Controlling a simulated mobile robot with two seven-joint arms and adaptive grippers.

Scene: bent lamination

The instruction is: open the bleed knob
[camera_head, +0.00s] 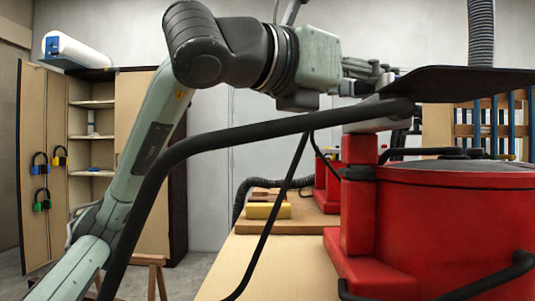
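A large red vessel (455,215) with a dark top stands at the right on the wooden table (265,265). A red upright block (357,205) is at its left side. I cannot make out the bleed knob; the gripper or the dark flat panel (460,82) may hide it. My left arm reaches in from the left, and its gripper (378,78) is above the red block, beside the panel's left end. The fingertips are partly hidden, so I cannot tell whether they are open or touching anything. My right gripper is not in view.
A thick black hose (250,130) arches across the front to the grey part under the panel. A yellow block (268,211) lies on a wooden board farther back, near another red unit (327,190). An open cabinet (93,150) stands at the left.

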